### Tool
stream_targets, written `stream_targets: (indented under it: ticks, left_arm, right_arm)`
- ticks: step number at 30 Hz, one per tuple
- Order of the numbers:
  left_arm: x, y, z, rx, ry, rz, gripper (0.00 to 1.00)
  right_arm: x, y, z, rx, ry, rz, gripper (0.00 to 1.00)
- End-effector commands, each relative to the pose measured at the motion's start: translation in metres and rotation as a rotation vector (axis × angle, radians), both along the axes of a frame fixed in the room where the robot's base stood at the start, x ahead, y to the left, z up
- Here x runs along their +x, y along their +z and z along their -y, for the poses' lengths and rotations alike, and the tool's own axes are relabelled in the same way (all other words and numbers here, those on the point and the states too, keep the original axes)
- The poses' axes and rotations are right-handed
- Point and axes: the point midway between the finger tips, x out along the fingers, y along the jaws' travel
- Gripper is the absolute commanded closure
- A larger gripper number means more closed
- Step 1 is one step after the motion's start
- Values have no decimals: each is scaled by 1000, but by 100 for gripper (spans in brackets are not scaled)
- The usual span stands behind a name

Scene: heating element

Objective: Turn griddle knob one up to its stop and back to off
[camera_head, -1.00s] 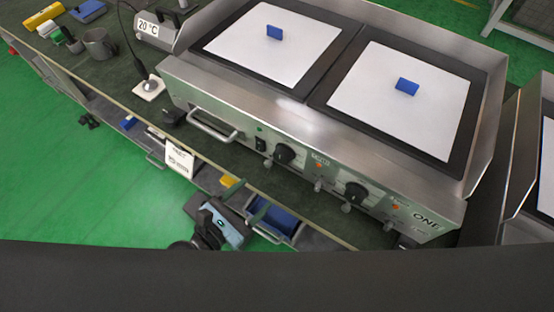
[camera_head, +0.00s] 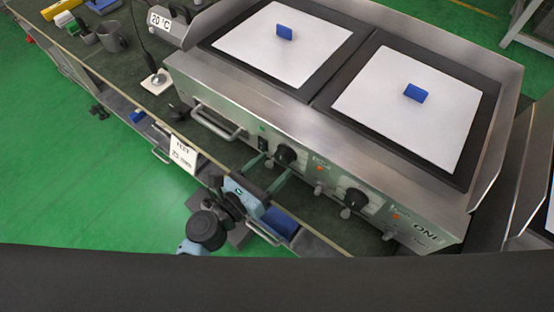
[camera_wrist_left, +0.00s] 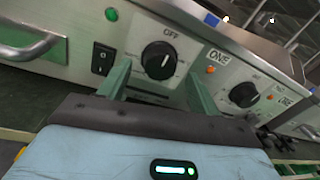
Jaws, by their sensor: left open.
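The griddle's left knob (camera_head: 285,154) is a black dial on the steel front panel; it also shows in the left wrist view (camera_wrist_left: 158,60), its white mark pointing up toward OFF. A second black knob (camera_head: 355,199) sits to its right, also in the left wrist view (camera_wrist_left: 244,94). My left gripper (camera_head: 266,172) is open and empty in front of the left knob. In the left wrist view its green fingers (camera_wrist_left: 160,85) stand to either side of and below the knob, apart from it. The right gripper is out of view.
A rocker switch (camera_wrist_left: 103,58) and green lamp (camera_wrist_left: 112,14) lie left of the knob. A steel handle (camera_head: 216,122) projects from the panel farther left. White plates with blue blocks (camera_head: 415,93) lie on top. A blue bin (camera_head: 280,224) is below the counter.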

Motion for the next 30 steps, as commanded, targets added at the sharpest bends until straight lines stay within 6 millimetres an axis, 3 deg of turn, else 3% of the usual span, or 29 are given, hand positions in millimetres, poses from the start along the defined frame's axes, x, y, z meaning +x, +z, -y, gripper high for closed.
stream_targets:
  ticks: [6,17,27,30]
  left_arm:
    - [17,0,15,1,1,1,37]
    - [21,0,18,2,1,0,37]
    - [20,0,17,2,0,1,81]
    - [20,0,17,4,0,2,81]
  right_arm:
    - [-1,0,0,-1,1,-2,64]
    - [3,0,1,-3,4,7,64]
    - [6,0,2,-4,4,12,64]
    - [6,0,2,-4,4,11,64]
